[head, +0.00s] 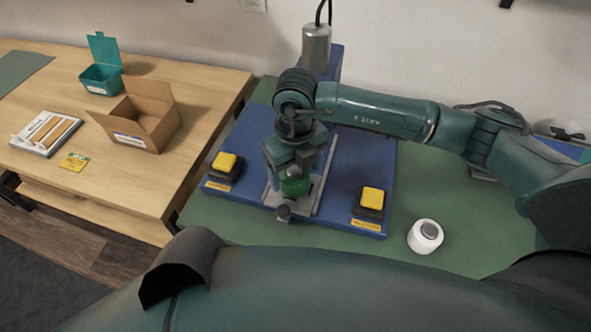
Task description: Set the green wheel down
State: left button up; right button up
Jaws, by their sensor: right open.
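My right gripper (291,172) reaches down over the middle of the blue board (240,150), between two yellow buttons. A small grey knob (284,213) is at the board's front edge, just below the wheel. My left gripper is not in view.
The yellow buttons (226,162) (372,198) stand on black bases. A white round container (425,236) stands on the green mat (450,215) at right. A silver cylinder (316,48) rises behind. The wooden table (200,90) holds an open cardboard box (145,125) and a teal bin (100,78).

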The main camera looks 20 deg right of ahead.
aim_at(296, 173)
notch_tip(296, 173, up, 11)
jog(key=shift+b, duration=0.35)
dwell(0.4)
